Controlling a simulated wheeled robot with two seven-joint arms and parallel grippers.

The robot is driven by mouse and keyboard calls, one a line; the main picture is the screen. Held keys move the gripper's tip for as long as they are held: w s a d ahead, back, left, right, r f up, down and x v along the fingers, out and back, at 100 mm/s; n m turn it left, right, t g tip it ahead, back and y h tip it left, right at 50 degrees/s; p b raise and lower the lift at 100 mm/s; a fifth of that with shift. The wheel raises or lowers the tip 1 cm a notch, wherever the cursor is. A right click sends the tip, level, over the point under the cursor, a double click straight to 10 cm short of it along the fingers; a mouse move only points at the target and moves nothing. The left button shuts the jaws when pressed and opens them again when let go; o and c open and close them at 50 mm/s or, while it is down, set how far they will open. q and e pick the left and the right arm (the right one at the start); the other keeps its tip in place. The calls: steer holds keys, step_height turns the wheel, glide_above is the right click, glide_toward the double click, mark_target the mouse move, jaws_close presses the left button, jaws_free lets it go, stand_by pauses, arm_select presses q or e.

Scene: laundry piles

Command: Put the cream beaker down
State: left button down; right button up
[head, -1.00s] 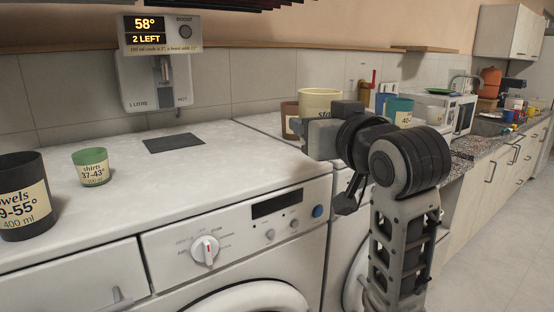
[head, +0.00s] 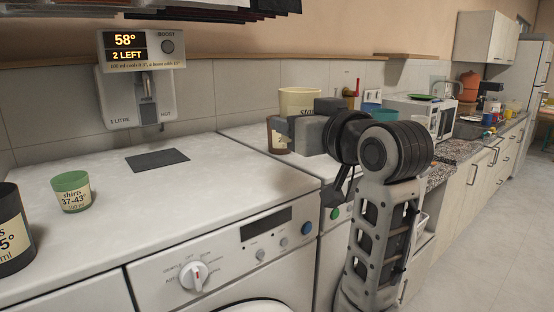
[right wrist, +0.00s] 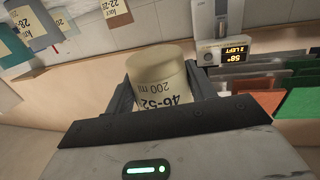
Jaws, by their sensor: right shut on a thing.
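The cream beaker (head: 300,101) is upright at the back, above the washer tops, in the head view. Part of its label shows there; my gripper hides its lower part. In the right wrist view the cream beaker (right wrist: 163,82) sits between both fingers, its label reading 46-52 and 200 ml upside down. My right gripper (head: 303,133) is shut on it; it also shows in the right wrist view (right wrist: 160,92). I cannot tell whether the beaker's base touches a surface. My left gripper is not in view.
A brown beaker (head: 277,137) stands just left of the held one. A green beaker (head: 71,191) and a dark beaker (head: 12,240) stand at the left. A dispenser (head: 140,85) reads 58° and 2 LEFT above a dark pad (head: 157,160). The white washer top (head: 200,197) is largely clear.

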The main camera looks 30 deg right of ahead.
steer(key=w+f, duration=0.3)
steer(key=w, duration=0.2)
glide_above(276, 182)
step_height(276, 182, down, 5)
steer(key=shift+s+d+r, duration=0.1)
steer(key=shift+s+r, duration=0.05)
steer(key=shift+r, duration=0.05)
steer(key=f, duration=0.3)
steer(key=shift+w+p, duration=0.35)
steer(key=shift+p, duration=0.05)
steer(key=shift+d+f, duration=0.1)
steer(key=shift+f, duration=0.1)
steer(key=shift+f, duration=0.3)
steer(key=o, duration=1)
steer(key=shift+s+r, duration=0.1)
